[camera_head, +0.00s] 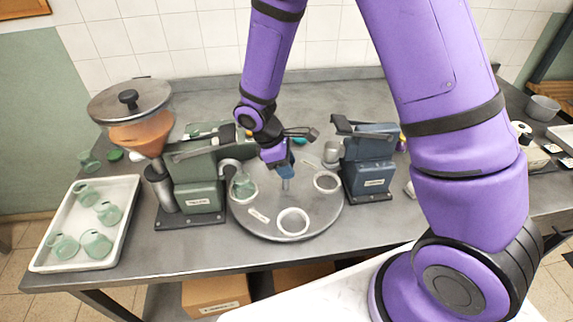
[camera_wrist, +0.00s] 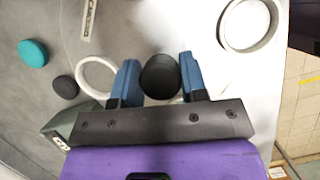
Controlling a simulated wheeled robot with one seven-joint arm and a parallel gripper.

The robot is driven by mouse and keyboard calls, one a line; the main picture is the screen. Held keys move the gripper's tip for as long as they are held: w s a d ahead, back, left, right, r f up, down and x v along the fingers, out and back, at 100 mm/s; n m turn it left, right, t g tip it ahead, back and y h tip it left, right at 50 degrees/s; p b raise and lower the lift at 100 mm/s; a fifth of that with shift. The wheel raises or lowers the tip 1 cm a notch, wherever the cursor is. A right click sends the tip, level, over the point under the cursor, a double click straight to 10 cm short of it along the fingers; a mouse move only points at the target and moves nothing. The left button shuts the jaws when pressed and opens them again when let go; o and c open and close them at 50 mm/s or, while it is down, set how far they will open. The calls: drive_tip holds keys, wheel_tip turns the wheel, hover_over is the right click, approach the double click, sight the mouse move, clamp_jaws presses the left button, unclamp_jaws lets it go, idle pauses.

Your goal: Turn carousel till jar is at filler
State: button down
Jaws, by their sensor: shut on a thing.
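The round grey carousel (camera_head: 265,224) stands mid-table with white ring seats (camera_head: 293,222) on it. A green glass jar (camera_head: 243,188) sits in a seat at its left side, close to the curved spout (camera_head: 228,166) of the green filler (camera_head: 196,178). I cannot tell if it is exactly under the spout. My gripper (camera_head: 286,173) is above the carousel's middle. In the wrist view its blue fingers (camera_wrist: 159,84) are shut around a dark round knob (camera_wrist: 159,72). The jar is not clear in the wrist view.
A blue machine (camera_head: 368,160) stands right of the carousel. A white tray (camera_head: 117,220) with several green jars lies at the left. An orange-filled hopper (camera_head: 140,133) rises above the filler. A grey bowl (camera_head: 542,107) is at the far right. The front table strip is clear.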

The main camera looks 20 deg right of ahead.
drive_tip(key=c, duration=0.7)
unclamp_jaws()
drive_tip(key=shift+o, duration=0.2)
drive_tip(key=v, duration=1.1)
drive_tip(key=s+d+r+m+t+y, duration=0.2)
drive_tip(key=s+d+r+m, duration=0.35)
drive_tip(key=r, duration=0.45)
drive_tip(key=s+d+r+m+t+y, duration=0.15)
drive_tip(key=s+d+r+m, duration=0.25)
drive_tip(key=s+d+r, duration=0.45)
drive_tip(key=s+r+m+t, duration=0.3)
drive_tip(key=s+r+m, duration=0.1)
drive_tip(key=s, duration=0.3)
drive_tip(key=shift+s+d+r+t+y, duration=0.35)
drive_tip(key=shift+s+d+r, duration=0.05)
drive_tip(key=shift+d, duration=0.05)
